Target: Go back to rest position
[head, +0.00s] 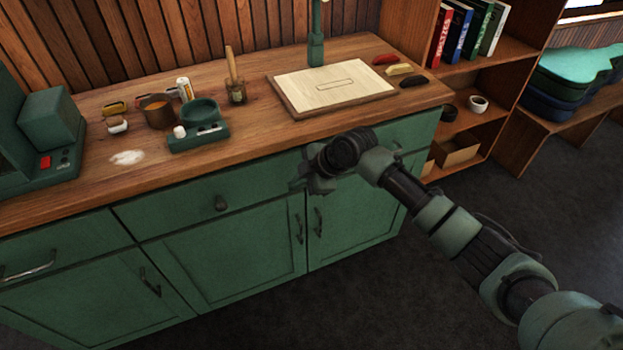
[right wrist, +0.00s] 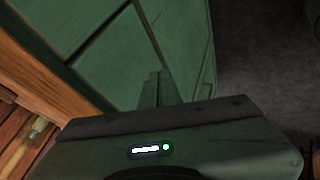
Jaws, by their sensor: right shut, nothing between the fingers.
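My right arm comes in from the lower right in the head view. Its right gripper (head: 318,182) is in front of the green cabinet, just below the countertop's front edge. In the right wrist view the fingers (right wrist: 158,88) are together and empty, with green cabinet fronts behind them. I cannot tell from these views whether the gripper touches the cabinet. My left gripper does not show in either view.
The wooden countertop (head: 255,125) carries a pale board (head: 333,84), a green scale (head: 199,137), a brown cup (head: 157,111) and a jar with a brush (head: 237,90). A bookshelf (head: 470,122) stands right. Dark floor (head: 390,295) is clear in front.

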